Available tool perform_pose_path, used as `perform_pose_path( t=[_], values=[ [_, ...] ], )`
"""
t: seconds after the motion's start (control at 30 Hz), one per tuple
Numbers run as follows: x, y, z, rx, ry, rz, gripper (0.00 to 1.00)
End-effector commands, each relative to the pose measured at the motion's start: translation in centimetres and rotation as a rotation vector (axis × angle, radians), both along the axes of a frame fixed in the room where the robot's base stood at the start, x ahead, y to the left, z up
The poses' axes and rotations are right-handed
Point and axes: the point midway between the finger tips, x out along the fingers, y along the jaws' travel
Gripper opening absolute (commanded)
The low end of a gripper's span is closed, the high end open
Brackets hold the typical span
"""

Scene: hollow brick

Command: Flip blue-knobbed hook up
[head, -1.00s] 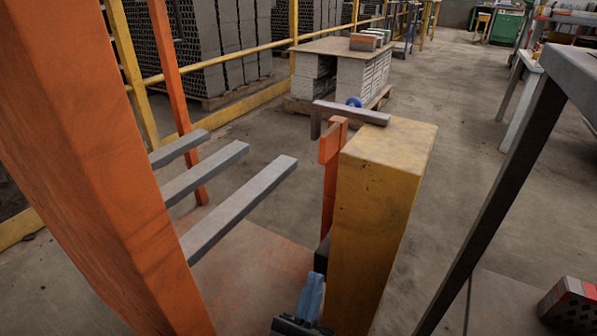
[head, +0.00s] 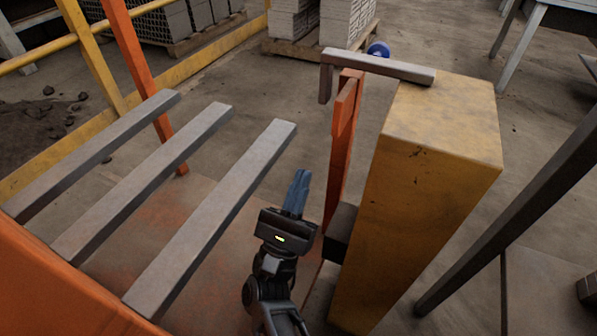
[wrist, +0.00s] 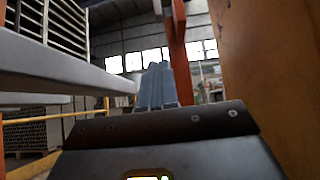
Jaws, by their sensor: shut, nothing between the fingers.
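The hook is a grey bar (head: 385,66) lying across the top of an orange upright (head: 344,125) and the edge of a yellow post (head: 440,125). Its left end bends down. Its blue knob (head: 378,49) shows just behind the bar. My gripper (head: 298,190) has blue fingers, shut and empty, pointing up. It is below and left of the hook, left of the orange upright and apart from the knob. In the wrist view the blue fingers (wrist: 156,86) are together, with the orange upright (wrist: 177,50) beyond them. The knob is not visible there.
Several grey bars (head: 220,215) reach out at left, close to my gripper. The yellow post stands at right. A dark table leg (head: 510,220) slants at far right. Pallets of blocks (head: 320,25) stand behind. There is open floor between the bars and the upright.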

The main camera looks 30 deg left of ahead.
Motion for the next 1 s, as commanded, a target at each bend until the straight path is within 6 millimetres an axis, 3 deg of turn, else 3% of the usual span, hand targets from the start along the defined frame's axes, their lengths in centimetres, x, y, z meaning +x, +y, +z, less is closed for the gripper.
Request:
perform_pose_path(
  t=[0.37, 0.6, 1.0],
  values=[
    [5.3, 0.2, 5.3, 0.003, -0.002, -0.003, 0.0],
    [5.2, 0.3, 8.4, 0.003, -0.002, 0.0, 0.0],
    [5.3, 0.3, 9.3, 0.0, 0.0, -0.001, 0.0]
  ],
)
